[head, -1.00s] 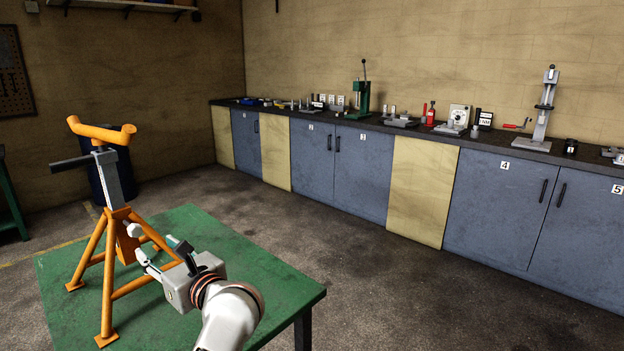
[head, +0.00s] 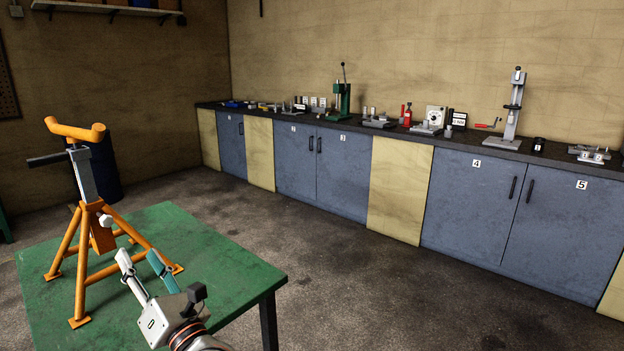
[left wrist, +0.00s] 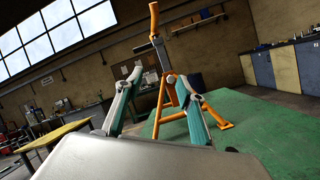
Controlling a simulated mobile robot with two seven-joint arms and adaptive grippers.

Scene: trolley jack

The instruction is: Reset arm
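An orange jack stand (head: 92,225) with a grey ratchet post, a dark lever and an orange saddle on top stands upright on the green table (head: 205,235). My left gripper (head: 140,257) is open and empty, low over the table's front part, to the right of the stand and apart from it. In the left wrist view, the stand (left wrist: 166,85) shows beyond and between the two spread fingers of the left gripper (left wrist: 160,88). My right gripper is in neither view.
A long counter (head: 400,138) with blue cabinets runs along the back wall, carrying presses and small tools. A dark blue drum (head: 104,170) stands behind the jack stand. The green table is clear right of the stand. The floor between table and counter is free.

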